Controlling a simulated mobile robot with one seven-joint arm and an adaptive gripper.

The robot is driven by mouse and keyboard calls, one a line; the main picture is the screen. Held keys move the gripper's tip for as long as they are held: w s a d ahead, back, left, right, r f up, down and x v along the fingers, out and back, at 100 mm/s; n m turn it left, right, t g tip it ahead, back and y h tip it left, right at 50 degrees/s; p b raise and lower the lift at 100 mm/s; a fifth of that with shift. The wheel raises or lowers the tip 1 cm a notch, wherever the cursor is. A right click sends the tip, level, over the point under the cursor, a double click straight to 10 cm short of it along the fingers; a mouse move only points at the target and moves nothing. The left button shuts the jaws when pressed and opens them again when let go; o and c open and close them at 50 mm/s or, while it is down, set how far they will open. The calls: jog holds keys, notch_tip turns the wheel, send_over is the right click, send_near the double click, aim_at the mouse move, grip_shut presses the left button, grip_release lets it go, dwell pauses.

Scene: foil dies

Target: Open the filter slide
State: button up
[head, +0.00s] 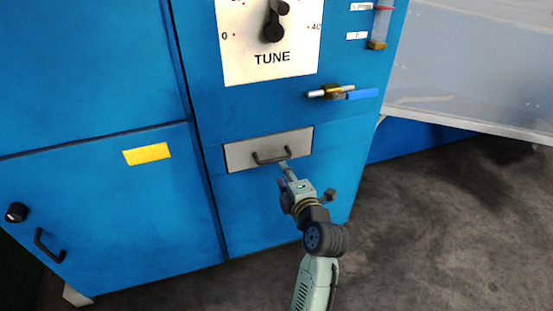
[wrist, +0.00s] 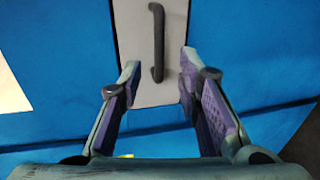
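The filter slide is a pale grey rectangular front (head: 240,156) set in the blue cabinet, below the TUNE plate in the head view. It looks flush with the cabinet. A dark bar handle (head: 272,159) is fixed across its middle. In the wrist view the slide front (wrist: 134,40) is at top centre and the handle (wrist: 157,42) runs upright in the picture. My gripper (wrist: 156,75) is open, one finger on each side of the handle's lower end. The fingers are apart from the handle, with nothing between them gripped. In the head view my gripper (head: 284,168) is just below the handle.
A cabinet door with a black handle (head: 48,246) and yellow label (head: 146,154) is at left. Open dark floor (head: 450,230) lies at right.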

aim_at(276, 161)
jog(key=p+x, duration=0.1)
jog(key=x, duration=0.8)
jog(key=shift+p, duration=0.4)
jog(key=shift+r, duration=0.1)
jog(key=shift+c, duration=0.3)
grip_shut()
jog(key=shift+s, duration=0.1)
